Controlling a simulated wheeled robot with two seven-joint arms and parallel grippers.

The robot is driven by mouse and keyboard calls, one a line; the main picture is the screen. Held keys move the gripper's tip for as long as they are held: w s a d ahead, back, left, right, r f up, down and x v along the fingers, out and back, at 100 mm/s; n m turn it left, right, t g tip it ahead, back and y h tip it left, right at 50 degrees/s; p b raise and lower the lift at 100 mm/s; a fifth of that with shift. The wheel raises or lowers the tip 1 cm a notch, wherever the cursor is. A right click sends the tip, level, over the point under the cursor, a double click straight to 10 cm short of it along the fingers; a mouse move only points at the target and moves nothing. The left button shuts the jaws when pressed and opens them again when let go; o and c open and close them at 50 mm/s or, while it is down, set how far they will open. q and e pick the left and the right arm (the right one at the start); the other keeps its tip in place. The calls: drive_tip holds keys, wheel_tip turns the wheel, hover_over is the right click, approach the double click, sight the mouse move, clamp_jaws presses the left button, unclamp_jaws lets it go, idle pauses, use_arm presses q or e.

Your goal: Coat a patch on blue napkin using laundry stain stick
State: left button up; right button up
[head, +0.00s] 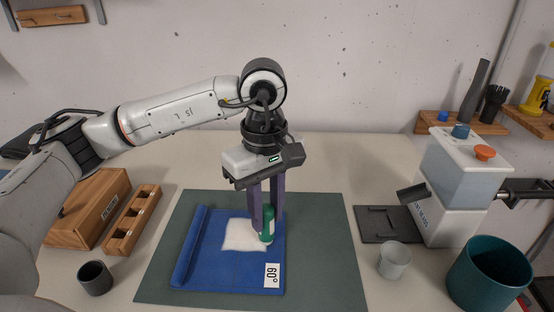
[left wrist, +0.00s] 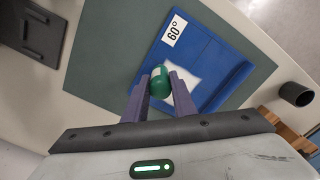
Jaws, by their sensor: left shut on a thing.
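The blue napkin (head: 205,272) lies on a dark green mat (head: 325,260), with its left edge rolled or folded. A white patch (head: 240,236) shows on it, and a white "60°" label (head: 272,275) sits near its lower right corner. My left gripper (head: 265,222) points down over the right side of the patch and is shut on the green stain stick (head: 267,226). The stick is roughly upright, its lower end at the patch's right edge; I cannot tell whether it touches. The left wrist view also shows the stick (left wrist: 160,82) between the fingers. My right gripper is not seen.
A wooden box (head: 100,207) and a slotted wooden block (head: 132,220) stand at the left, with a dark cup (head: 95,278) in front. At the right are a dispenser machine (head: 455,190), a pale cup (head: 394,260) and a teal bin (head: 488,275). The mat's right side is clear.

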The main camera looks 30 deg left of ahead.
use_arm(q)
drive_tip(key=shift+w+d+r, duration=0.2)
drive_tip(key=shift+d+r, duration=0.05)
drive_tip(key=shift+d, duration=0.05)
wheel_tip(320, 180, up, 3)
drive_tip(key=shift+s+r+p, duration=0.1)
drive_tip(key=shift+s+p, duration=0.05)
drive_tip(key=shift+p, duration=0.8)
wheel_tip(320, 180, up, 2)
drive_tip(key=shift+r+p, duration=0.1)
drive_tip(key=shift+p, duration=0.55)
drive_tip(key=shift+r+p, duration=0.4)
drive_tip(key=shift+r, duration=0.65)
